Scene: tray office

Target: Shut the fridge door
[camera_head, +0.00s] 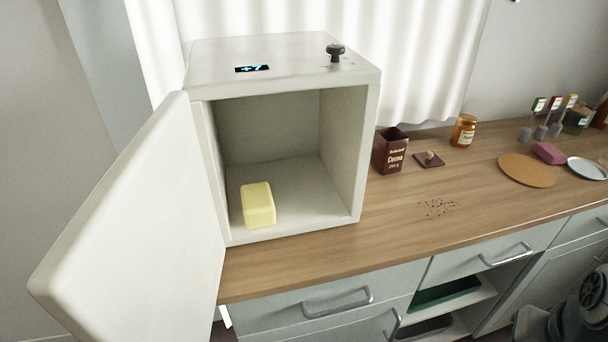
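The small white fridge (284,62) stands on the left end of the wooden counter. Its door (135,220) is hinged on the left side and stands wide open, swung out toward the camera and past the counter's front edge. A yellow block (258,205), like butter, stands inside on the fridge floor near the left front. The top of the fridge has a small lit display (252,69) and a dark knob (335,52). I cannot make out my gripper's fingers in this view.
On the counter (390,215), right of the fridge, are an open cocoa tin (391,152), its lid (429,160), an orange jar (464,130) and dark crumbs (438,208). A round board (527,170), pink block (549,153) and plate (588,168) lie further right.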

